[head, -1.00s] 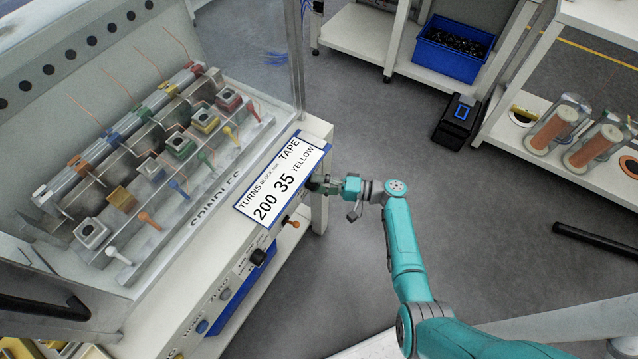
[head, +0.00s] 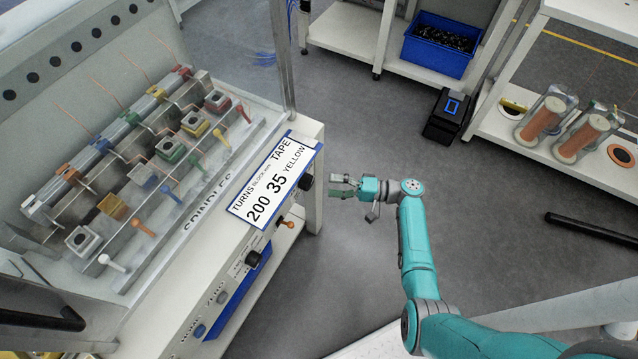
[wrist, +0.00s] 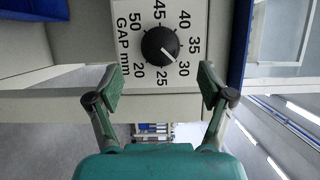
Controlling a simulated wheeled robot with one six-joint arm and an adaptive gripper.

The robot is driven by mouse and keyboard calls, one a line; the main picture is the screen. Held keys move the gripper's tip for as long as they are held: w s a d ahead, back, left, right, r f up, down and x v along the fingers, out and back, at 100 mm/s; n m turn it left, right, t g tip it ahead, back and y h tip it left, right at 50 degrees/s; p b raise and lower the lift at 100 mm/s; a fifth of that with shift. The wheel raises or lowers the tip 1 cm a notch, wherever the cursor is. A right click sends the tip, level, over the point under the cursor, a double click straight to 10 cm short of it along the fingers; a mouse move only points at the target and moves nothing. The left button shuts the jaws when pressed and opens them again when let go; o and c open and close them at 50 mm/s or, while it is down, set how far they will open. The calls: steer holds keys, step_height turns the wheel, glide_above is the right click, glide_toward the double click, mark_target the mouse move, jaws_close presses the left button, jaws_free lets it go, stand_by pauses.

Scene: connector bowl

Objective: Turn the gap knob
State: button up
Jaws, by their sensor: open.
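The gap knob (wrist: 160,45) is a round black dial on a white plate marked "GAP mm", with numbers from 20 to 50. Its white pointer line aims down and right, near 30. In the head view the knob (head: 306,182) is on the end of the machine's front face, by the sign. My gripper (head: 335,183) is open and empty, a short gap to the right of the knob. In the wrist view my gripper's fingers (wrist: 161,88) are spread on either side below the dial, not touching it.
The sign (head: 275,183) reads turns 200, block mm 35, tape yellow. Another black knob (head: 253,258) and an orange-tipped lever (head: 286,222) are on the same front face. A blue bin (head: 437,45) stands on a back shelf.

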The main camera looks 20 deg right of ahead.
steer(key=shift+v, duration=2.6)
steer(key=s+a+f+m+g+h, duration=0.15)
steer(key=s+a+f+h, duration=0.45)
steer(key=s+a+f, duration=0.6)
steer(key=s+a+f+h, duration=0.1)
steer(key=s+f+h, duration=0.1)
steer(key=s+h, duration=0.65)
steer(key=s+d+r+n+t, duration=0.2)
steer(key=s+r+n, duration=0.1)
steer(key=s+r, duration=0.9)
steer(key=s+r+n+t, duration=0.2)
steer(key=r, duration=0.9)
steer(key=s+r+n+t, duration=0.2)
steer(key=r+n+t, duration=0.1)
steer(key=r, duration=0.8)
steer(key=shift+h, duration=0.35)
